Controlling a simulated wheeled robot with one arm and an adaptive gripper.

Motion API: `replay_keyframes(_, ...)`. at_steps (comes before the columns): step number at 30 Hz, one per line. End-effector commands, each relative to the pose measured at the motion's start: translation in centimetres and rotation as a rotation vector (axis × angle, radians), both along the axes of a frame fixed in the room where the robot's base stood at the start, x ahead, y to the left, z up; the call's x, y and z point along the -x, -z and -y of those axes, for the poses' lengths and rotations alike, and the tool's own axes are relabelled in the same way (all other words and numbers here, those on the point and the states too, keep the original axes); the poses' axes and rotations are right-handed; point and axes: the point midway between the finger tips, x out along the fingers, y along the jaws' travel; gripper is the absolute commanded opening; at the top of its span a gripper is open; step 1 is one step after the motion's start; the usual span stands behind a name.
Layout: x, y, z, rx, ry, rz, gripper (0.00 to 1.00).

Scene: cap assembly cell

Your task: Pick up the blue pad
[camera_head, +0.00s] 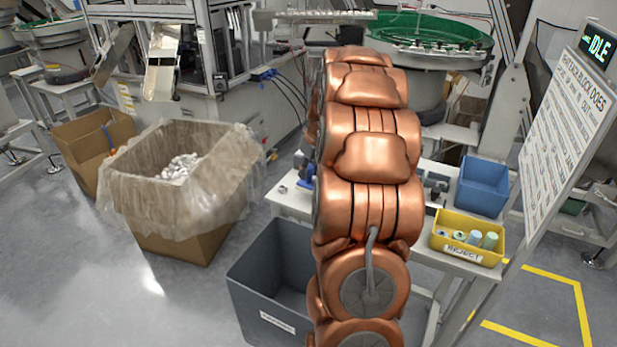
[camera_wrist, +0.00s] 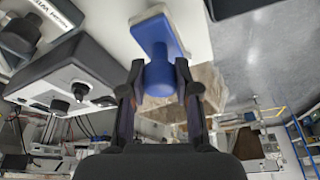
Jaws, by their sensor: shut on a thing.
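The blue pad (camera_wrist: 158,36) shows at the top middle of the wrist view. It has a flat rectangular blue plate with a pale edge and a rounded blue grip. My gripper (camera_wrist: 160,82) is shut on the rounded grip, one finger on each side. The plate sticks out beyond the fingertips, against a pale surface. I cannot tell whether it touches that surface.
A grey bin (camera_head: 272,290) stands on the floor in front of the table. A lined carton (camera_head: 185,230) stands left. A sign board (camera_head: 570,125) stands right.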

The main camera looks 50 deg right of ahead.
Motion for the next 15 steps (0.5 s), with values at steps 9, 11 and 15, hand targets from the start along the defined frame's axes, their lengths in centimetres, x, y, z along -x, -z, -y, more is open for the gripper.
replay_keyframes(9, 2.4, -0.2, -1.0, -0.001, 0.0, -0.001, 0.0)
replay_keyframes(11, 3.1, -0.2, -1.3, -0.002, 0.0, -0.002, 0.0)
replay_keyframes(15, 4.9, -0.4, -2.1, -0.001, 0.0, 0.0, 0.0)
